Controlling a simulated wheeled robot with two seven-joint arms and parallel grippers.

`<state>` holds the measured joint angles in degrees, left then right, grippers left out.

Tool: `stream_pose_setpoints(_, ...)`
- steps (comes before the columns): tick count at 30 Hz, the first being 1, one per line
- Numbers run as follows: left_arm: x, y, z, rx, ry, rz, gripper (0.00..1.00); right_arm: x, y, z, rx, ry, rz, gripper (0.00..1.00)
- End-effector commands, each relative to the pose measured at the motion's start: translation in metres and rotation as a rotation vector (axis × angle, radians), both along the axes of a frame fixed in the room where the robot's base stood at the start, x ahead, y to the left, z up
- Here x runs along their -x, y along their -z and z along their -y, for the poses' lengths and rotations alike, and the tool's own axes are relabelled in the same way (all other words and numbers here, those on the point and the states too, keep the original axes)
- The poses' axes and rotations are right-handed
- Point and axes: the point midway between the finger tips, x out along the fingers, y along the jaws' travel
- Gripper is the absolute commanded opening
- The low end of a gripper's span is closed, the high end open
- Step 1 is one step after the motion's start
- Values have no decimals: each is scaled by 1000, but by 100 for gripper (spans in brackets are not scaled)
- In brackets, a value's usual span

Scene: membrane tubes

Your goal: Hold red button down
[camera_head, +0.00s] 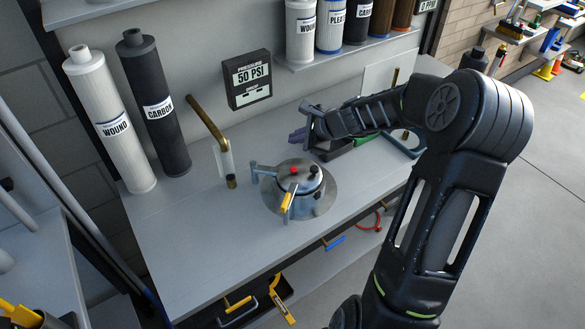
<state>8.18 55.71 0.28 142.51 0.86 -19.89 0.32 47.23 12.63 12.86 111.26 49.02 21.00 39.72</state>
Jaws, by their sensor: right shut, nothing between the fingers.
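The red button (294,170) is a small red dot on top of a round metal housing (312,192), which stands on a round plate on the grey bench. My right gripper (308,124) is shut and empty. In the picture it shows above and slightly right of the button, apart from it, toward the wall. The button is in clear view and nothing touches it. The housing has a side handle and a yellow-gripped lever (287,201) at its front. My left gripper is not in view.
Two tall filter cartridges, one white (112,125) and one black (155,105), stand at the left. A 50 PSI gauge (250,80) hangs on the wall. A bent brass pipe (207,120) rises left of the housing. The bench's front left (205,255) is clear.

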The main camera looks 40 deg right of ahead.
Motion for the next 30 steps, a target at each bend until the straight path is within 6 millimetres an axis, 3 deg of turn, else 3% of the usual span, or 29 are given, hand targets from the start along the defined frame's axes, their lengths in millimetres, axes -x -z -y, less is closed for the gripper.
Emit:
stream_pose_setpoints(8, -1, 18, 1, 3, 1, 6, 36, 0, 22, 0, 0, -1, -1, 0)
stream_pose_setpoints(21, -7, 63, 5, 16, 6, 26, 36, 0, 78, 0, 0, -1, -1, 0)
stream_pose_setpoints(30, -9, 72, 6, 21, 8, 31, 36, 0, 88, 0, 1, -1, 0, 0)
